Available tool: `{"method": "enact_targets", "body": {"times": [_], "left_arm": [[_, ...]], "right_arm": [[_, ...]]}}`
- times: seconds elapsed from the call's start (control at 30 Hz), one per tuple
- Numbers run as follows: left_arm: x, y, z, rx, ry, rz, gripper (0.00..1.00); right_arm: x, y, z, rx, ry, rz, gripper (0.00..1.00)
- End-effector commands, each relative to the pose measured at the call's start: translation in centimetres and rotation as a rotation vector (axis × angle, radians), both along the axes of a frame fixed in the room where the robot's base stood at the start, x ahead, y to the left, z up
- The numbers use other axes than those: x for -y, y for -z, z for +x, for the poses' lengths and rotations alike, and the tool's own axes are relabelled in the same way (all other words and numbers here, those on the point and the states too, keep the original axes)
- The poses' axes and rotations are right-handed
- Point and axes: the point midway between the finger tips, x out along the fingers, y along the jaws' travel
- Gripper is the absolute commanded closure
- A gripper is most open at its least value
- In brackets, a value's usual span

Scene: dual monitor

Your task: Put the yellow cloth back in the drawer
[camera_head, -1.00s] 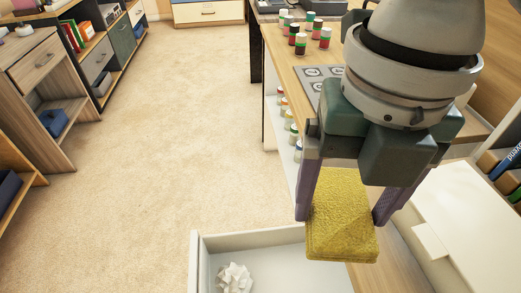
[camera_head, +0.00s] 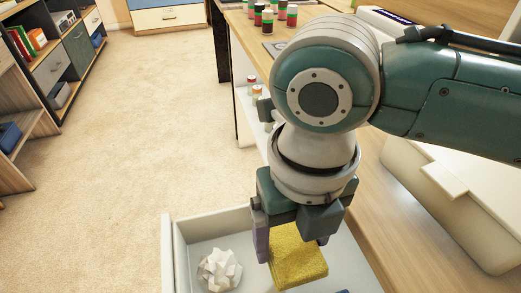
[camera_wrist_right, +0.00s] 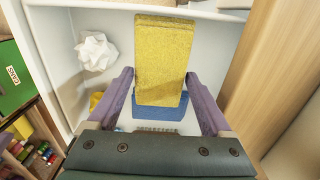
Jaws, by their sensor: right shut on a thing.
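The yellow cloth (camera_head: 298,262) is a folded block between the purple fingers of my right gripper (camera_head: 293,248), which is shut on it. In the right wrist view, the cloth (camera_wrist_right: 164,50) sits between the two fingers (camera_wrist_right: 160,88). It hangs over the open white drawer (camera_head: 198,226); I cannot tell whether it touches the drawer's floor. The wrist view shows the drawer's interior (camera_wrist_right: 110,22) below the cloth. My left gripper is not in view.
A crumpled white paper (camera_head: 220,269) lies in the drawer, left of the cloth, also visible in the wrist view (camera_wrist_right: 96,51). A blue object (camera_wrist_right: 160,105) is partly hidden beneath the cloth. Several jars (camera_head: 268,18) stand on the desk. The carpet (camera_head: 120,130) is clear at left.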

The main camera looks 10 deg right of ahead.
Motion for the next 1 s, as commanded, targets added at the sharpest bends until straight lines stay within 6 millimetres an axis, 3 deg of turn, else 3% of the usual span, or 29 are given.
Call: {"method": "enact_targets", "body": {"times": [0.3, 0.67, 0.7, 0.83, 1.0], "left_arm": [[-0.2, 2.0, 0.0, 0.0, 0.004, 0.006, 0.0], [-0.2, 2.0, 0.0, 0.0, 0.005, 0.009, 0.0], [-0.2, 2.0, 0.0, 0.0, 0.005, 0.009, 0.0], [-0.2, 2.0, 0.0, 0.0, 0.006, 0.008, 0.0], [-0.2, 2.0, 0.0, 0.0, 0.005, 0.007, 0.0]], "right_arm": [[0.0, 4.3, -0.1, -0.002, 0.0, -0.001, 0.61], [0.0, 4.6, 0.0, 0.0, 0.0, -0.001, 0.61], [0.0, 4.6, 0.0, 0.0, 0.0, 0.0, 0.15], [0.0, 4.5, 0.0, 0.0, 0.0, 0.0, 0.01], [0.0, 4.5, 0.0, 0.0, 0.0, 0.0, 0.0]]}}
